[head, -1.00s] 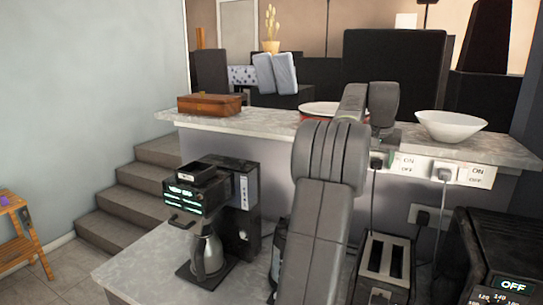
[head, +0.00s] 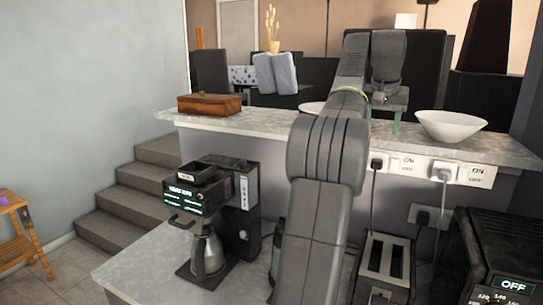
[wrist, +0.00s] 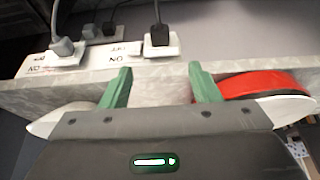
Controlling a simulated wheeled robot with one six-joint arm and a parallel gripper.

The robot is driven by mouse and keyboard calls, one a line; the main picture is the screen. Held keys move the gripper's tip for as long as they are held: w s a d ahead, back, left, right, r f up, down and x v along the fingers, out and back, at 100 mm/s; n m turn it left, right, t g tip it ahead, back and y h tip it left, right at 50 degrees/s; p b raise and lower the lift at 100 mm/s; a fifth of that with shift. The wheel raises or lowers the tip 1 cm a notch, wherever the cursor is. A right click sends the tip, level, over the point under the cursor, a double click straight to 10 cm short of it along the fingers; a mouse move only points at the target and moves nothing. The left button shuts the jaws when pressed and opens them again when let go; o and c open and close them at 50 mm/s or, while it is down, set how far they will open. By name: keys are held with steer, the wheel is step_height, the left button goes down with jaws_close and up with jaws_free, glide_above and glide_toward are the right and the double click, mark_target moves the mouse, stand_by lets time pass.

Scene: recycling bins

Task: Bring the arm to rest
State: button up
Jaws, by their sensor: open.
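My gripper (head: 384,118) is raised above the stone-topped counter (head: 260,122) in the head view, between a white plate or dish and a white bowl. Its green fingers are apart with nothing between them; they also show in the wrist view (wrist: 158,82). My arm rises across the middle of the head view and hides part of the counter and the dish.
The white bowl (head: 450,126) stands to the right of my gripper, the dish (head: 311,107) to its left. A red round object (wrist: 265,84) shows in the wrist view. A wooden box (head: 209,104), coffee maker (head: 208,225) and toaster (head: 384,265) stand around.

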mark_target(377, 160)
steer(key=x, duration=1.2)
steer(key=shift+s, duration=0.1)
steer(key=shift+f, duration=0.3)
steer(key=s+a+b, duration=0.1)
steer(key=s+a, duration=0.1)
steer(key=s, duration=0.3)
steer(key=shift+s+a, duration=0.3)
steer(key=shift+a, duration=0.1)
steer(key=shift+a, duration=0.1)
